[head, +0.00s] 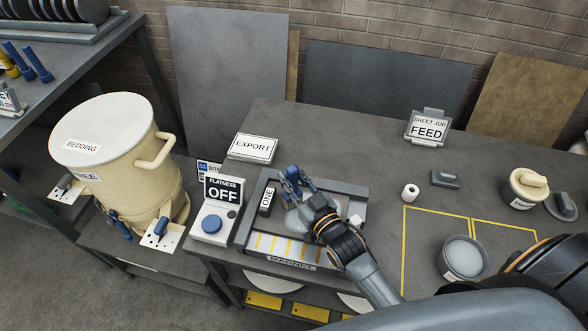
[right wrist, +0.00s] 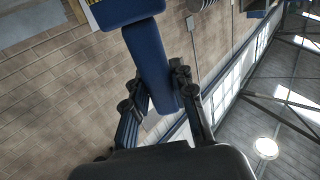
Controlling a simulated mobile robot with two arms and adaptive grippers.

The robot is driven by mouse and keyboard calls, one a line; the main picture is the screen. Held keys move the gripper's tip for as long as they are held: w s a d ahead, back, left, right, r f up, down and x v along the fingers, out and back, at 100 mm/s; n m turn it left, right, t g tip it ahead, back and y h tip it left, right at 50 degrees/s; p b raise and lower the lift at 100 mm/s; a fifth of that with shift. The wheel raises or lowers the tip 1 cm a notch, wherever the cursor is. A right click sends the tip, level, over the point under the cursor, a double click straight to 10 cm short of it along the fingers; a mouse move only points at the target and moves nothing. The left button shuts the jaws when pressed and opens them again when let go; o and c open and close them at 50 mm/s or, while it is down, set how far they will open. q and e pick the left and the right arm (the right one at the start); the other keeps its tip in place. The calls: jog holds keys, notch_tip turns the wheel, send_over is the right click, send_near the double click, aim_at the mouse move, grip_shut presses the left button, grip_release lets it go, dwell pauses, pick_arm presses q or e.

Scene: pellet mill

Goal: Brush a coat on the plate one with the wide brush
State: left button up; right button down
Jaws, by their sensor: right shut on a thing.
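My right gripper (head: 294,188) is over the tray marked MAGNET (head: 292,264), near the tray's back left. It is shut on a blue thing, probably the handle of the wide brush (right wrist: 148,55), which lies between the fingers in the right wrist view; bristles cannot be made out. A black label reading ONE (head: 266,201) stands at the tray's left side. A pale surface with yellow stripes shows in the tray; I cannot tell whether it is plate one, as my arm covers much of it. My left gripper is not in view.
A FLATNESS OFF box (head: 213,219) with a blue button stands left of the tray. An EXPORT block (head: 253,147) is behind. A grey tub (head: 463,257) and a cream pot (head: 525,188) stand right.

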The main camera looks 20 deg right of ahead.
jog(key=shift+s+a, duration=0.5)
jog(key=shift+s, duration=0.2)
jog(key=shift+d, duration=0.1)
jog(key=s+d+p, duration=0.1)
jog(key=s+d, duration=0.6)
jog(key=d, duration=0.3)
jog(key=shift+d, duration=0.15)
dwell(0.7)
jog(key=shift+s, duration=0.1)
jog(key=shift+s+a, duration=0.65)
jog(key=shift+s, duration=0.25)
jog(key=shift+s+a, duration=0.65)
jog(key=shift+s, duration=0.2)
jog(key=shift+w, duration=0.1)
jog(key=w+a, duration=0.7)
jog(key=a, duration=0.3)
jog(key=shift+a, duration=0.2)
dwell(0.4)
